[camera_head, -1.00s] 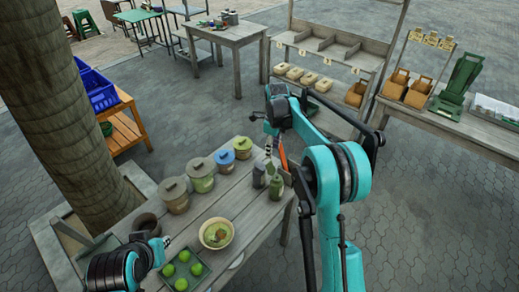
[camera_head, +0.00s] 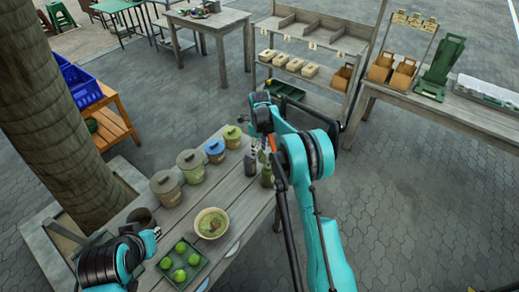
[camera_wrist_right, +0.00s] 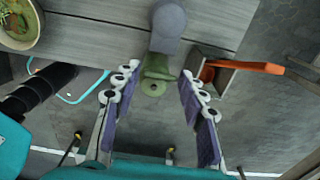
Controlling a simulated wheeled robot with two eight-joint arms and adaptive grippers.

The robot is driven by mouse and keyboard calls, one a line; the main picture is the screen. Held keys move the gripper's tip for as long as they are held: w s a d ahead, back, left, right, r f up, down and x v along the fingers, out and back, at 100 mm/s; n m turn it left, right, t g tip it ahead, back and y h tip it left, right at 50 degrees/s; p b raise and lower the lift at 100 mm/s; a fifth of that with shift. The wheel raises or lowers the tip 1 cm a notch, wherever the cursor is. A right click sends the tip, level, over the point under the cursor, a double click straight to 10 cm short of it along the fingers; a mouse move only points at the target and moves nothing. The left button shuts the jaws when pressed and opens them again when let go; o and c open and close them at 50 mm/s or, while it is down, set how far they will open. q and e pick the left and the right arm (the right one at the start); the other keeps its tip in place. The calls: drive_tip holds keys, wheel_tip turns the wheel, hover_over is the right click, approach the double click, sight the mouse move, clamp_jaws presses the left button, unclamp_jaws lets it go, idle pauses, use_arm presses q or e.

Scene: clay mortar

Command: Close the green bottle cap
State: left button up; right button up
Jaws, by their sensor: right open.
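A green bottle (camera_head: 266,174) stands upright at the right edge of the wooden table, beside a grey bottle (camera_head: 250,164). In the right wrist view the green bottle (camera_wrist_right: 153,84) shows from above, between the fingers of my right gripper (camera_wrist_right: 158,82). The fingers are open, apart on both sides of it. Its top shows as a pale green disc; whether a cap is open cannot be told. In the head view my right gripper (camera_head: 266,148) is above the bottles, partly hidden by its arm. My left gripper (camera_head: 154,234) is low at the left; its fingers are unclear.
A soup bowl (camera_head: 211,223), a tray of green fruit (camera_head: 199,263) and several lidded pots (camera_head: 191,167) stand left of the bottles. In the right wrist view, a small box (camera_wrist_right: 208,72) with an orange-handled tool (camera_wrist_right: 245,66) is close to the right finger. Shelves (camera_head: 315,40) stand behind.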

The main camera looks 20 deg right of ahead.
clamp_jaws()
